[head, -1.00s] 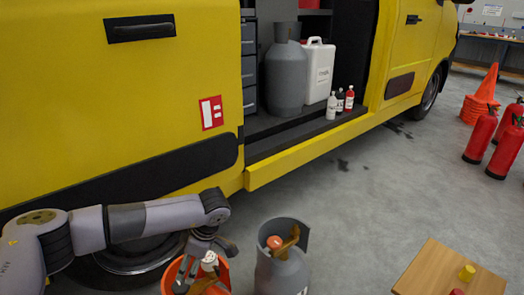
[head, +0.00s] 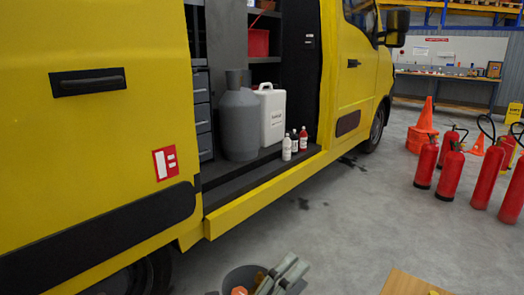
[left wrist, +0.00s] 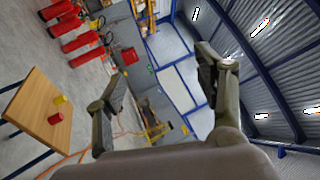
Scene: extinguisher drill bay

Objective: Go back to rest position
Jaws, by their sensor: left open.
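The rest of my left arm is out of the head view. My right gripper is in neither view.
The yellow van (head: 95,130) fills the left, its open side holding a grey cylinder (head: 239,125) and white canister (head: 272,115). A wooden table (head: 408,284) is at the bottom right, red extinguishers (head: 450,175) beyond. Grey floor between is clear.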

